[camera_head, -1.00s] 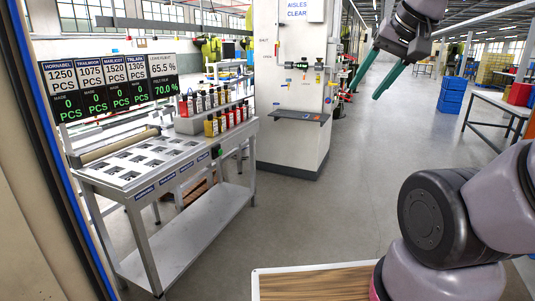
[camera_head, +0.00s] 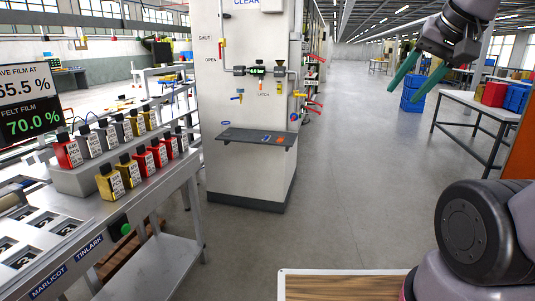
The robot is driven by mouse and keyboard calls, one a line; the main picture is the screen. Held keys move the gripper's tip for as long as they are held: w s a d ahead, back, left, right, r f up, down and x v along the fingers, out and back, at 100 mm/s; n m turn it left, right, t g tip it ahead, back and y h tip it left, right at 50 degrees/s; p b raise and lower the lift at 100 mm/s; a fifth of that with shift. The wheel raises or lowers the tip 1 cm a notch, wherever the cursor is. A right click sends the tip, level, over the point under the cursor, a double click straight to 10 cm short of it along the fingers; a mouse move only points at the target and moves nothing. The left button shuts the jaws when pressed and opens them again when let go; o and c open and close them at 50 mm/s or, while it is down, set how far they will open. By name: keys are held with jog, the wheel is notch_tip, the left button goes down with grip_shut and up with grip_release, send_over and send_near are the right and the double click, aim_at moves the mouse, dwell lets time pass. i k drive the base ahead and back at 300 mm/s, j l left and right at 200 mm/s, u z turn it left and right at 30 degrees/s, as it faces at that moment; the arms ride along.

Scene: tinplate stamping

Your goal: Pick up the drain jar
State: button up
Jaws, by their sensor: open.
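I cannot make out a drain jar for certain. A white pillar (camera_head: 250,105) carries a pipe fitting with a small green display (camera_head: 257,70), valve handles and a dark shelf (camera_head: 230,136). Small blue and orange pieces lie on the shelf, with no clear jar among them. My gripper (camera_head: 404,92) is at the upper right, its two green fingers apart and empty. In the picture it is well to the right of the pillar, over the open aisle.
A wooden-topped surface (camera_head: 345,287) is at the bottom. A table with red and blue bins (camera_head: 493,94) stands at right. The grey floor (camera_head: 310,200) between is clear.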

aim_at(226, 125)
jog(key=i+l, duration=0.1)
jog(key=i, duration=1.85)
jog(key=i+l+u, duration=0.1)
jog(key=i+u, duration=0.4)
jog(key=i+l+u, duration=0.35)
jog(key=i+u, duration=0.15)
jog(key=i, duration=0.15)
jog(key=i+l+u, duration=0.45)
jog(key=i+l, duration=0.05)
jog(key=l, duration=0.05)
